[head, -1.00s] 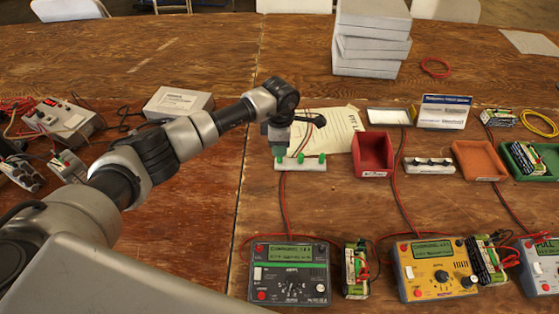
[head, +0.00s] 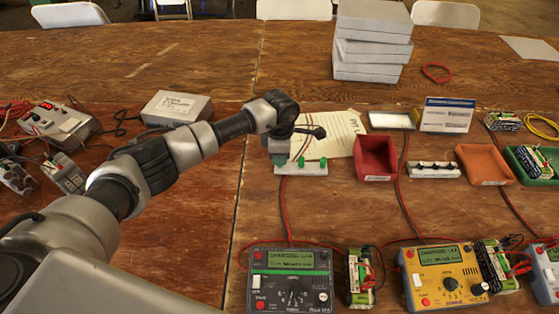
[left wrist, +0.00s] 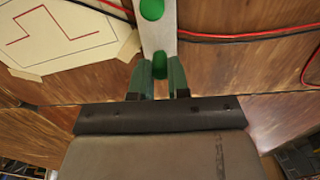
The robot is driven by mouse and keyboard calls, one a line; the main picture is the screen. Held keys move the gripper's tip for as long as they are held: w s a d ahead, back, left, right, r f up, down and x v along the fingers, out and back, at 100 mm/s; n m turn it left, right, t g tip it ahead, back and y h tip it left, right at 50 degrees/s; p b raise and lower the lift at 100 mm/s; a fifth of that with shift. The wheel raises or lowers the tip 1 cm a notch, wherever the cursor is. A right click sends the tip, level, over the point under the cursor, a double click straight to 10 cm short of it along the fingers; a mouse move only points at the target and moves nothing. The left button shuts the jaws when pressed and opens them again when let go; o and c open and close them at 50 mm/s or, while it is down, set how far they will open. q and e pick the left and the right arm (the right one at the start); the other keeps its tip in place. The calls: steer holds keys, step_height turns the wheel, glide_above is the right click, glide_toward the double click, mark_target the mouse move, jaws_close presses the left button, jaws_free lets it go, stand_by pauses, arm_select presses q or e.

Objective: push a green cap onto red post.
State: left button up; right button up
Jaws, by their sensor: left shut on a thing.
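A pale strip (head: 313,168) lies on the table in the head view, with green caps standing along it. The middle cap (head: 301,162) and the right cap (head: 323,162) show clear of my gripper. My left gripper (head: 280,160) is down at the left end of the strip. In the left wrist view the gripper (left wrist: 161,80) is shut on a green cap (left wrist: 159,66) at the strip's near end. Another green cap (left wrist: 152,9) stands farther along the strip. The held cap's underside is hidden. I cannot make out a red post. My right gripper is not in view.
A red bin (head: 375,158) stands right of the strip, then a white strip with dark tops (head: 432,170) and an orange bin (head: 484,165). A black meter (head: 290,278) and a yellow meter (head: 444,276) stand in front. Red wires cross the table.

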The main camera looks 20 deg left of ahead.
arm_select(q)
steer(key=shift+r, duration=0.1)
steer(key=shift+r, duration=0.15)
steer(key=shift+r+p, duration=1.05)
steer(key=shift+r, duration=0.45)
